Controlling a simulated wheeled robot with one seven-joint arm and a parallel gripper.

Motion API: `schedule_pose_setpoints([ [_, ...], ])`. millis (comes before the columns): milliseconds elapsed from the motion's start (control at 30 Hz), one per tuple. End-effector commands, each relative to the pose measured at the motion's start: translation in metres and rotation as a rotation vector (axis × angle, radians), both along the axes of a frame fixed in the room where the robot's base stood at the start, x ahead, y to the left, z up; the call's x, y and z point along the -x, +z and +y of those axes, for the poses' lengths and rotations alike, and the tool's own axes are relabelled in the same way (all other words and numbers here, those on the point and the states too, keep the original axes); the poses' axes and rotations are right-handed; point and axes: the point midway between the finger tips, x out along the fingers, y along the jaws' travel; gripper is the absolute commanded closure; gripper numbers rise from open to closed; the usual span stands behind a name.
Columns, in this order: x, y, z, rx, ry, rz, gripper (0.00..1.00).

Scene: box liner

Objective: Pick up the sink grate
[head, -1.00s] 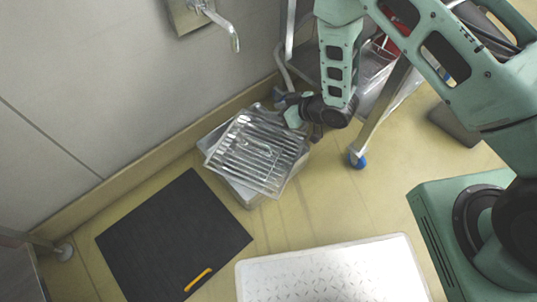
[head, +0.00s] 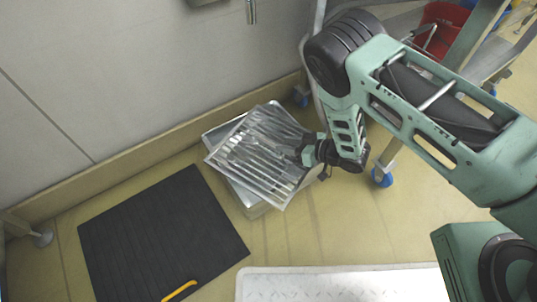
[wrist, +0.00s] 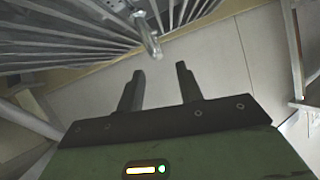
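The sink grate (head: 262,190) is a shiny metal rack of parallel bars. In the head view it lies tilted across the top of a metal basin (head: 258,210) on the floor by the wall. My gripper (head: 303,153) is at the grate's right edge and hides part of it; I cannot tell whether they touch. In the wrist view, metal bars that look like the grate (wrist: 60,30) fill the upper left, beyond the fingertips. My gripper's two fingers (wrist: 159,74) are apart, with nothing between them.
A black mat (head: 160,232) with a yellow handle (head: 180,290) lies left of the basin. A white textured platform (head: 340,285) is at the front. A wheeled metal stand (head: 383,178) is just right of my gripper. A tap (head: 251,12) hangs on the wall above.

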Motion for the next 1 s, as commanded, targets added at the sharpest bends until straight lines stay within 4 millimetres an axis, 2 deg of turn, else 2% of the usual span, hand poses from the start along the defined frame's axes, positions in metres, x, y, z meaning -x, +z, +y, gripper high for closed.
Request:
schedule_pose_setpoints([
  [100,-0.008,-0.009,0.014,0.001,0.001,-0.003,0.64],
  [367,-0.015,-0.016,0.026,0.000,0.001,-0.002,0.64],
  [500,-0.023,-0.026,0.039,0.001,0.002,-0.002,0.64],
  [700,-0.033,-0.032,0.058,0.000,0.001,-0.002,0.64],
  [1000,-0.036,-0.030,0.061,0.001,-0.002,0.000,0.64],
])
